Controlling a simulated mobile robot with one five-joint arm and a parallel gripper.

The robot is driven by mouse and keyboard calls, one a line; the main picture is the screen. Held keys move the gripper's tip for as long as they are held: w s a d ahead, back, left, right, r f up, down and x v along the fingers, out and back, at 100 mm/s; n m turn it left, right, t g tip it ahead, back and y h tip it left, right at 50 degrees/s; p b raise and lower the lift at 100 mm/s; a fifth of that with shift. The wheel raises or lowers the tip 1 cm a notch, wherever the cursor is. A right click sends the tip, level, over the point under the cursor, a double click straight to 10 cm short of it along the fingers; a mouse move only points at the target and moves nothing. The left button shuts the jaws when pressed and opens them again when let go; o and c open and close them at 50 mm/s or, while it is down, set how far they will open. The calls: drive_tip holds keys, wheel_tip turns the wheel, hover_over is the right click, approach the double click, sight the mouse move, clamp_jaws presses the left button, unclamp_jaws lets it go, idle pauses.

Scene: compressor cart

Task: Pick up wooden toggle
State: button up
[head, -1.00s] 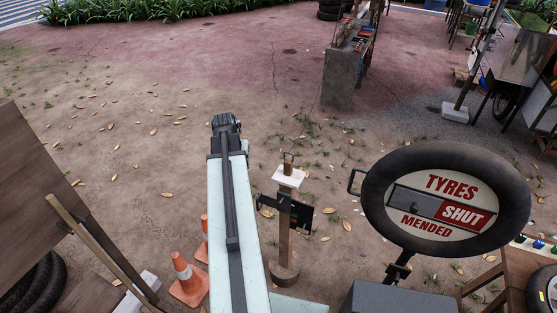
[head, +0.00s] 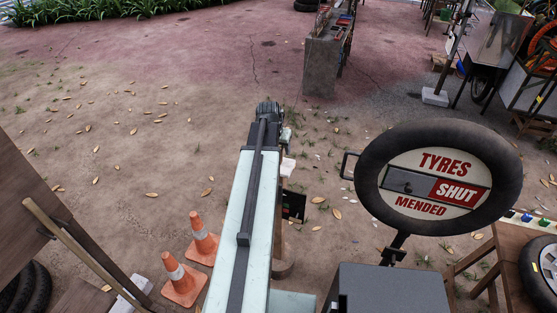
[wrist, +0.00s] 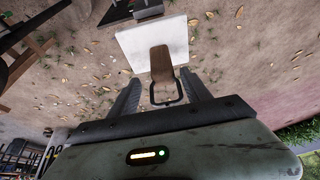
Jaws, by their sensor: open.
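A brown wooden piece (wrist: 161,64) with a dark wire loop (wrist: 166,91) shows in the wrist view, in front of a white plate (wrist: 136,45). I cannot tell whether this piece is the wooden toggle or the top of the post. My gripper (wrist: 160,78) is open and empty, with one finger on each side of the piece and loop; contact cannot be made out. In the head view my gripper (head: 267,108) is at the far end of my arm, which hides most of the post; part of the white plate (head: 287,167) shows beside it.
Two orange cones (head: 183,277) stand left of my arm. A concrete-ended bench (head: 320,68) is farther back. Open leaf-strewn ground lies to the left.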

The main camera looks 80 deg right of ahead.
drive_tip(key=b+x, duration=0.5)
drive_tip(key=shift+w+f, duration=0.2)
drive_tip(key=shift+w, duration=0.1)
drive_tip(key=shift+r, duration=0.2)
clamp_jaws()
drive_tip(key=shift+a, duration=0.1)
wheel_tip(320, 180, up, 10)
drive_tip(key=p, duration=1)
drive_tip(key=shift+r+p, duration=0.15)
drive_tip(key=shift+p, duration=0.15)
